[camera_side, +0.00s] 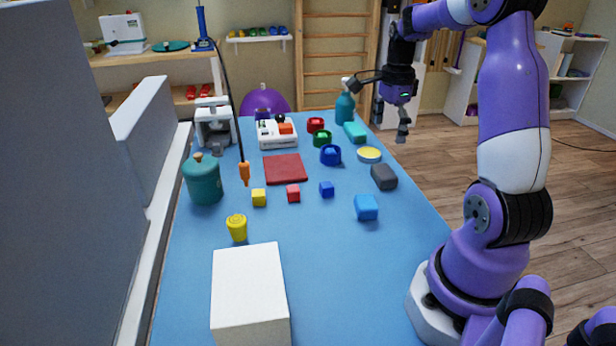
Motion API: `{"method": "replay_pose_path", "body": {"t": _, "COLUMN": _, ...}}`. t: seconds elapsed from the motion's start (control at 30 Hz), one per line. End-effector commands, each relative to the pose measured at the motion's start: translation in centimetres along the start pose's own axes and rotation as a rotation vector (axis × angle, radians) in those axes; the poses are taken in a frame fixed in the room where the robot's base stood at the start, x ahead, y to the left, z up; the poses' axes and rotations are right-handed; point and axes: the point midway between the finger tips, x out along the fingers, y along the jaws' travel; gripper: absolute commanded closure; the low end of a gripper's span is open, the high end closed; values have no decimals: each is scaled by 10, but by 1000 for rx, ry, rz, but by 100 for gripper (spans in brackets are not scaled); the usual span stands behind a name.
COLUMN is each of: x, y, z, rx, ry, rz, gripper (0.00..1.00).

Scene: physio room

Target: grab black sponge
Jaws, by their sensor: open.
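The black sponge (384,176) is a dark grey block lying on the blue table near its right edge. My gripper (402,132) is open and hangs above the far right edge of the table, higher than the sponge and farther back. Nothing shows between its fingers. The fingers are small in this view.
A yellow-topped round tin (369,155) lies just behind the sponge, and a light blue cube (366,207) lies in front of it. A blue ring (330,155) is to the left. A teal bottle (345,107) stands at the back. The front right table (350,280) is clear.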

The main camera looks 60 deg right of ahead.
Motion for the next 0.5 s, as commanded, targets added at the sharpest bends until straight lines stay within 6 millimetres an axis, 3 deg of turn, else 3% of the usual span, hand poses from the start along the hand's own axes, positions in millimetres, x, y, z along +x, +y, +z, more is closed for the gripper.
{"method": "replay_pose_path", "body": {"t": 0.13, "x": 16, "y": -2, "z": -15, "rx": 113, "ry": -3, "rz": 26, "gripper": 0}}
{"method": "replay_pose_path", "body": {"t": 0.3, "x": 45, "y": -1, "z": -14, "rx": 117, "ry": -3, "rz": 28, "gripper": 0}}
{"method": "replay_pose_path", "body": {"t": 0.5, "x": 64, "y": -1, "z": -13, "rx": 114, "ry": -3, "rz": 25, "gripper": 0}}
